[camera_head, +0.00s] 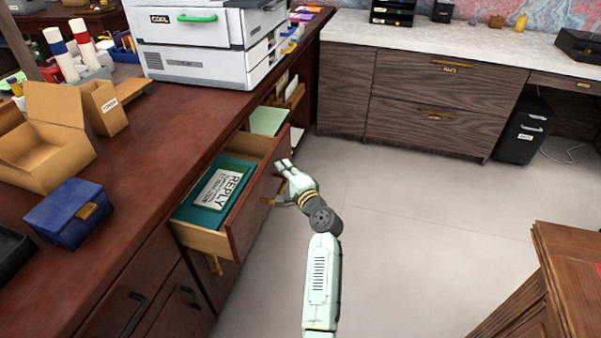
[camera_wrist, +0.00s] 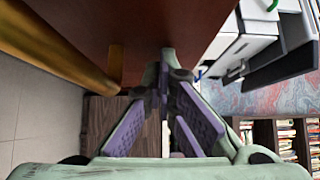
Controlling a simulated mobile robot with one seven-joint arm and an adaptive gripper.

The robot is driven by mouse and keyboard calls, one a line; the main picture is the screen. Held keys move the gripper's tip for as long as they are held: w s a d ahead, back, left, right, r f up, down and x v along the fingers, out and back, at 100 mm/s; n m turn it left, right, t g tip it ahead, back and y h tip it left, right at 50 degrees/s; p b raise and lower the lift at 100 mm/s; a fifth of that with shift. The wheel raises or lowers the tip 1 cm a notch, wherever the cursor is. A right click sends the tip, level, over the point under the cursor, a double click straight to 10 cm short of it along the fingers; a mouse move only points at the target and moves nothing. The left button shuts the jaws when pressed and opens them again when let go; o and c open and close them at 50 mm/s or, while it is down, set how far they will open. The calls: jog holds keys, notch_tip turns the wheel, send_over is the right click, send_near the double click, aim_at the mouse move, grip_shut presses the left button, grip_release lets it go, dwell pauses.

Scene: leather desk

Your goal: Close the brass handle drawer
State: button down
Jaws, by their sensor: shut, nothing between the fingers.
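The drawer (camera_head: 252,208) in the reddish-brown desk stands pulled out, with a dark wood front and a pale wooden inside. A teal folder and a white card reading "REPLY" lie in it. My gripper (camera_head: 282,166) is shut and empty at the outer face of the drawer front, towards its far end. In the wrist view my gripper's fingertips (camera_wrist: 165,58) are together close to the brown front panel (camera_wrist: 130,22); whether they touch it I cannot tell. The brass handle (camera_wrist: 50,42) is a thick bar left of the fingers there; in the head view my gripper mostly hides it.
A white printer (camera_head: 205,55), an open cardboard box (camera_head: 45,150) and a blue box (camera_head: 70,212) stand on the desk. A grey-brown cabinet (camera_head: 415,105) stands at the back. Another wooden piece of furniture (camera_head: 570,265) is at lower right. The floor (camera_head: 430,215) between is clear.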

jog(key=w+a, duration=0.1)
jog(key=a, duration=0.4)
jog(key=w+a, duration=0.2)
jog(key=a, duration=0.4)
jog(key=w+a+p, duration=0.1)
jog(key=a, duration=0.4)
jog(key=shift+w+a, duration=0.25)
jog(key=shift+a, duration=0.3)
